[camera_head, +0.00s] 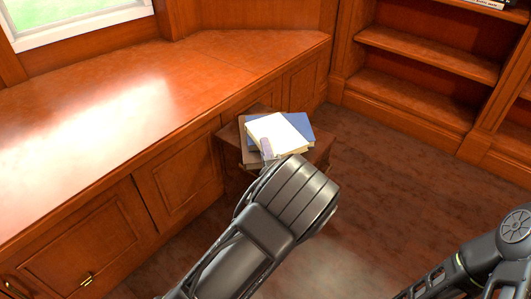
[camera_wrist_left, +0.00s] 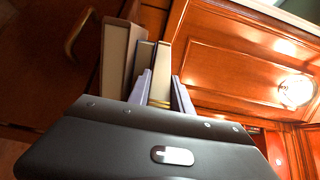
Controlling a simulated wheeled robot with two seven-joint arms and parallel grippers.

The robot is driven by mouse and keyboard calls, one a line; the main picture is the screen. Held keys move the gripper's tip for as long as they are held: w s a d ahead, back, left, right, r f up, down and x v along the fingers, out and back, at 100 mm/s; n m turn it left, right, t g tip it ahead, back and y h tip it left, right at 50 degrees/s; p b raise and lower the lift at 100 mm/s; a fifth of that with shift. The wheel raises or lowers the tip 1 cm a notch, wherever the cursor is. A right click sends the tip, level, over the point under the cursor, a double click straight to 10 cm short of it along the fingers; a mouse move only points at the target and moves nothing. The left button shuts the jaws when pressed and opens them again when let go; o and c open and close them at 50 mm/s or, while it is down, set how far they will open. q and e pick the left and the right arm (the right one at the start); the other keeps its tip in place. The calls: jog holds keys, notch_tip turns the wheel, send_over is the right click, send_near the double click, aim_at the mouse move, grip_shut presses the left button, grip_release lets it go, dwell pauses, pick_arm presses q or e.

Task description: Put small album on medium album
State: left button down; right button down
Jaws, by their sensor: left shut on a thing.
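A stack of albums sits on a small dark wooden stand. The small album, with a white cover (camera_head: 279,134), is on top and overlaps the medium album, which is blue (camera_head: 304,124). A larger brown album (camera_head: 249,150) is under them; its page edges show in the left wrist view (camera_wrist_left: 114,57). My left gripper (camera_head: 267,149) reaches the near edge of the small album. In the left wrist view, its pale fingers are on both sides of the small album's page edge (camera_wrist_left: 160,75). Whether the small album touches the blue one cannot be told. My right gripper is out of view.
The wooden stand (camera_head: 318,151) is beside a long window bench (camera_head: 170,80). A bookcase (camera_head: 435,55) stands at the upper right. The dark floor (camera_head: 390,165) between them is clear. My right arm shows at the lower right.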

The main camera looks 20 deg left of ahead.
pick_arm(q)
jog(key=shift+r, duration=0.1)
jog(key=c, duration=1.2)
grip_release()
jog(key=shift+f, duration=0.2)
jog(key=shift+o, duration=0.2)
